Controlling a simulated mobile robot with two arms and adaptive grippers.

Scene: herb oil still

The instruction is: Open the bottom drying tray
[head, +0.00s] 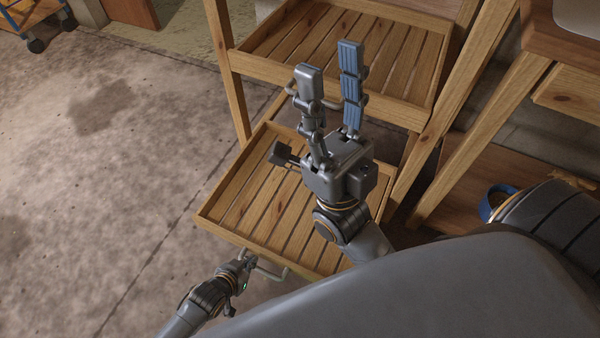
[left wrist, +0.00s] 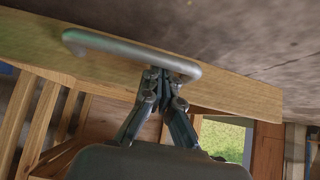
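The bottom drying tray (head: 240,215), a slatted wooden tray, sticks well out of the wooden rack in the head view and looks empty. Its metal handle (head: 272,272) is on the front board and shows large in the left wrist view (left wrist: 120,50). My left gripper (head: 246,256) is at this handle; in the left wrist view its fingers (left wrist: 163,75) are close together at the bar, shut on it. Their very tips are hidden. My right gripper (head: 330,65) is raised above the tray, fingers apart, open and empty; it hides part of the tray and rack.
A higher slatted tray (head: 395,70) sits in the rack above, its handle (head: 292,90) partly behind my right gripper. A wooden bench (head: 560,100) stands at the right. Concrete floor (head: 100,190) on the left is clear. A wheeled cart (head: 35,15) is at the far left.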

